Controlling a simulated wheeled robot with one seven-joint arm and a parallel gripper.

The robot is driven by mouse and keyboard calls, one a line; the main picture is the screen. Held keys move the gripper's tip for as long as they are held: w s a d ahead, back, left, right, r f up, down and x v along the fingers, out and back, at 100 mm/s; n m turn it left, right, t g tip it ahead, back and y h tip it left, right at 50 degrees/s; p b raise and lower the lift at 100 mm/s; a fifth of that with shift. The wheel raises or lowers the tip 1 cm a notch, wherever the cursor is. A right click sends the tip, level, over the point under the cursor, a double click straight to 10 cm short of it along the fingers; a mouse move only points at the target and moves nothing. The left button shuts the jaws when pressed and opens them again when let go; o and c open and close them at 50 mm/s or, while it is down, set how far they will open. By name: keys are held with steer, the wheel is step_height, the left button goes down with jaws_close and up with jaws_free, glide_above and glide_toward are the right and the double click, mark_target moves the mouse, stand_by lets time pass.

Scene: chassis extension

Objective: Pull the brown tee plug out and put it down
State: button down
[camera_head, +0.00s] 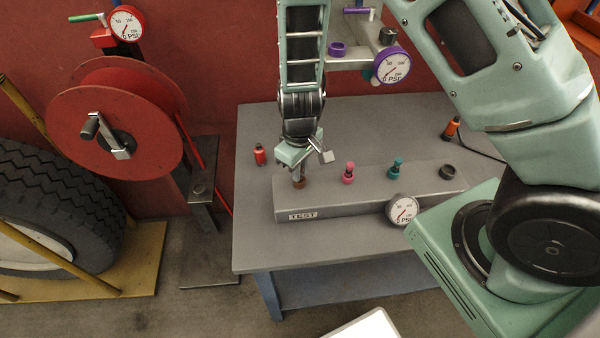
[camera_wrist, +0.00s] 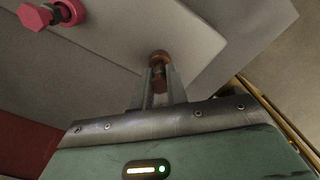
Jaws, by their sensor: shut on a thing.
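The brown tee plug (camera_wrist: 160,76) is between the two fingers of my gripper (camera_wrist: 163,97) in the wrist view, and the gripper is shut on it. In the head view my gripper (camera_head: 298,176) points down over the left end of the grey test block (camera_head: 340,204). The brown plug (camera_head: 299,183) shows just below the fingers, at the block's top face. The fingers partly hide it, and I cannot tell how deep it sits in its port.
A pink plug (camera_head: 348,173), a teal plug (camera_head: 396,167) and a dark port (camera_head: 447,172) line the block to the right. A red bottle-like item (camera_head: 260,155) stands left behind it. A gauge (camera_head: 402,209) is at the block's front. The table's left front (camera_head: 255,245) is clear.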

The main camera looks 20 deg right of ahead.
steer(key=shift+r+p, duration=2.15)
steer(key=shift+r, duration=0.6)
steer(key=shift+f, duration=0.15)
